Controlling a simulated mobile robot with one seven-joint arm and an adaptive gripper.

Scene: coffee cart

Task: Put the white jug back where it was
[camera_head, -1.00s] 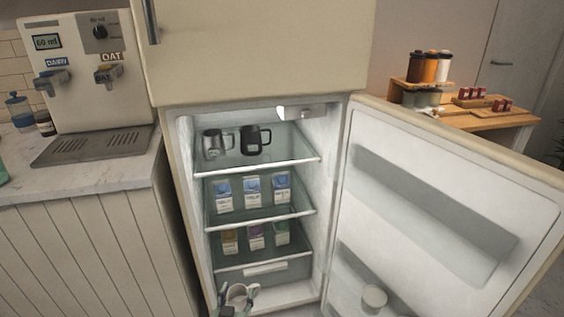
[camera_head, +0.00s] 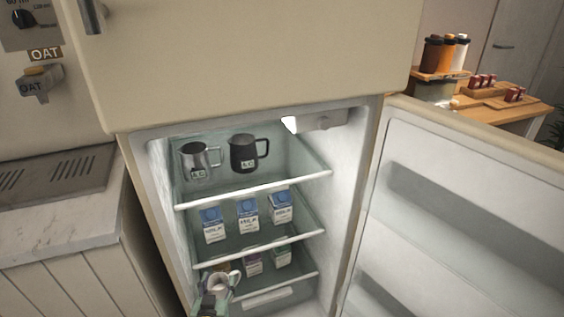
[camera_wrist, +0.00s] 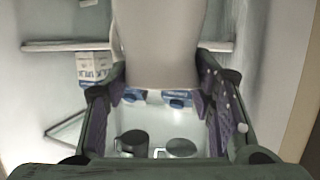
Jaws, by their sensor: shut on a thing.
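The white jug (camera_head: 224,281) is held at the bottom of the head view, in front of the lower carton shelf of the open fridge. It also fills the top middle of the wrist view (camera_wrist: 160,45). My gripper (camera_head: 212,295) is shut on it, and the purple finger pads sit on either side of it in the wrist view (camera_wrist: 158,95). On the top fridge shelf (camera_head: 255,188) stand a steel jug (camera_head: 196,162) and a black jug (camera_head: 243,153), with clear shelf to the right of the black one.
Blue-capped milk cartons (camera_head: 247,217) fill the middle shelf, and more cartons (camera_head: 281,256) stand below. The fridge door (camera_head: 440,210) is open to the right. A counter with the oat dispenser (camera_head: 37,84) is at the left. The upper fridge door (camera_head: 240,60) is shut.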

